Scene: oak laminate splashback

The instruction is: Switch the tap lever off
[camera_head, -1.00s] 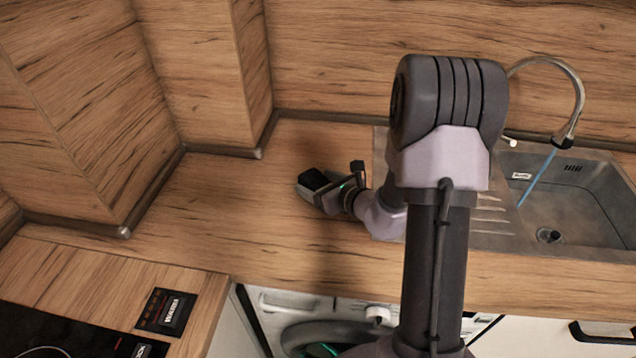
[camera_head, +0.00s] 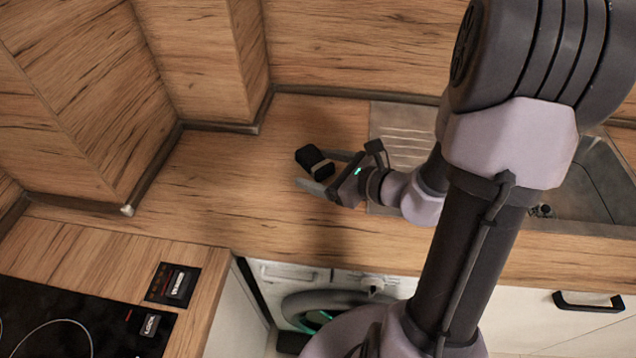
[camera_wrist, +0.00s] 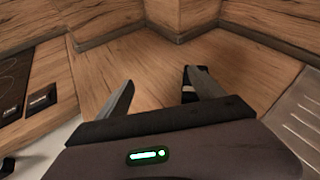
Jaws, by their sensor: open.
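The tap and its lever are hidden behind my arm in the head view now, and the wrist view does not show them. The steel sink (camera_head: 590,190) is partly visible at the right, behind my arm. My gripper (camera_head: 304,171) is over the wooden counter, left of the ribbed drainboard (camera_head: 403,132) and well away from the basin.
Wooden wall panels (camera_head: 200,60) rise behind and at the left. A black hob (camera_head: 80,320) is at the lower left, and a washing machine (camera_head: 340,290) stands under the counter.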

